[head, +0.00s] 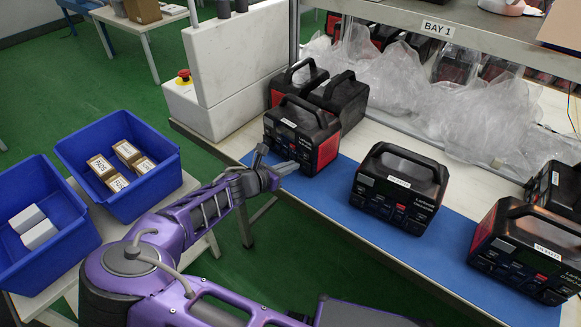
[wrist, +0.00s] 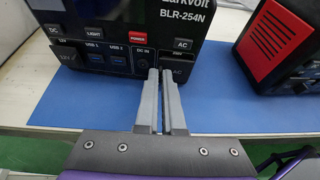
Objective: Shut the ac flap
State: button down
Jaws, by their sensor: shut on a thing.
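The power station (head: 302,135) at the left end of the blue mat is a black box with a handle and a red side. In the wrist view a front panel marked BLR-254N (wrist: 120,38) is close up. The ac flap (wrist: 179,70) is a dark piece under the right AC label. My gripper (head: 292,165) is at the low front of this station. In the wrist view its two grey fingers (wrist: 162,74) are nearly together, with a thin gap, their tips at the flap's left edge. The fingers hide part of the flap, and its exact angle is unclear.
Another power station (head: 400,187) stands mid-mat, and one (head: 530,250) at the right. A red-sided unit (wrist: 277,45) is to the right in the wrist view. Clear plastic bags (head: 460,105) lie behind. Blue bins (head: 118,140) stand left. The front mat strip (wrist: 70,108) is clear.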

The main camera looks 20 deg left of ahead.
jog(key=shift+w+a+m+h, duration=0.1)
jog(key=shift+w+m+h, duration=0.1)
jog(key=shift+m+h, duration=0.3)
jog(key=c, duration=1)
grip_release()
jog(key=shift+f, duration=0.1)
jog(key=v, duration=0.8)
jog(key=p+v, duration=0.1)
jog(key=v, duration=0.8)
jog(key=shift+a+r, duration=0.15)
jog(key=shift+r, duration=0.15)
